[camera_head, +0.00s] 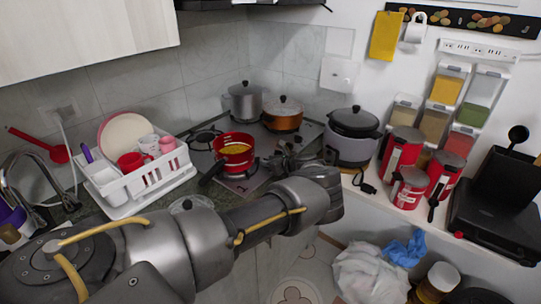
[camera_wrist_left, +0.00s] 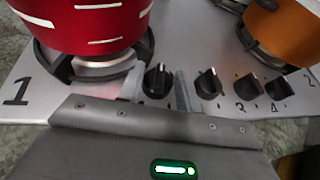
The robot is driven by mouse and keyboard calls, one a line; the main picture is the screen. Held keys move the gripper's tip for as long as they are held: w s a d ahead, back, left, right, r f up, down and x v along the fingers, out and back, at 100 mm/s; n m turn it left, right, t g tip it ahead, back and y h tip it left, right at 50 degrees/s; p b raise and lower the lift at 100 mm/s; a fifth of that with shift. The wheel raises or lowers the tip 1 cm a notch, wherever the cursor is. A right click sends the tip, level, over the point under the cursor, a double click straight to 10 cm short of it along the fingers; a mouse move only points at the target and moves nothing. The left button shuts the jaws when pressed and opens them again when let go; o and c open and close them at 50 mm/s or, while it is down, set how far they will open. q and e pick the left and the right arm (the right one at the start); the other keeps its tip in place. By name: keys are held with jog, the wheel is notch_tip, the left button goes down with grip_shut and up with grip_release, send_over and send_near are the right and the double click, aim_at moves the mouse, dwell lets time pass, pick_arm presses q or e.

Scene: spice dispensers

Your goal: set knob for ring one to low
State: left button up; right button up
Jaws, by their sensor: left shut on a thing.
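The hob (camera_head: 205,134) has a row of black knobs along its front edge. In the left wrist view, the leftmost knob (camera_wrist_left: 157,82) sits between the two fingers of my left gripper (camera_wrist_left: 158,92), which is shut on it. This knob stands nearest the red pot and the large printed "1" (camera_wrist_left: 15,92); its own label and setting marks are hidden. A second knob (camera_wrist_left: 208,84) is just right of the fingers. In the head view my left gripper (camera_head: 285,160) reaches the hob front and hides the knobs. My right gripper is not in view.
The red pot (camera_head: 235,160) stands on the front left ring, close to my left gripper. A copper pot (camera_head: 283,118) and a steel pot (camera_head: 243,105) stand behind. A dish rack (camera_head: 125,205) is left, and a rice cooker (camera_head: 350,145) is right.

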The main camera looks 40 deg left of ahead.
pick_arm(q)
jog(key=m+t+p, duration=0.2)
jog(key=p, duration=0.1)
jog(key=shift+s+r+t+h, duration=0.2)
jog(key=shift+r+t+h, duration=0.1)
jog(key=shift+h, duration=0.1)
jog(key=shift+f+m+t+h+p, duration=0.15)
jog(key=shift+m+t+h+p, duration=0.1)
jog(key=shift+m+t+p, duration=0.4)
jog(key=shift+f+m+t+h+p, duration=0.15)
jog(key=shift+m+t+h+p, duration=0.1)
jog(key=shift+m+t+p, duration=0.4)
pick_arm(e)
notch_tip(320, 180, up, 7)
pick_arm(q)
jog(key=o, duration=1)
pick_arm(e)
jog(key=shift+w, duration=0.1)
pick_arm(q)
jog(key=shift+s, duration=0.1)
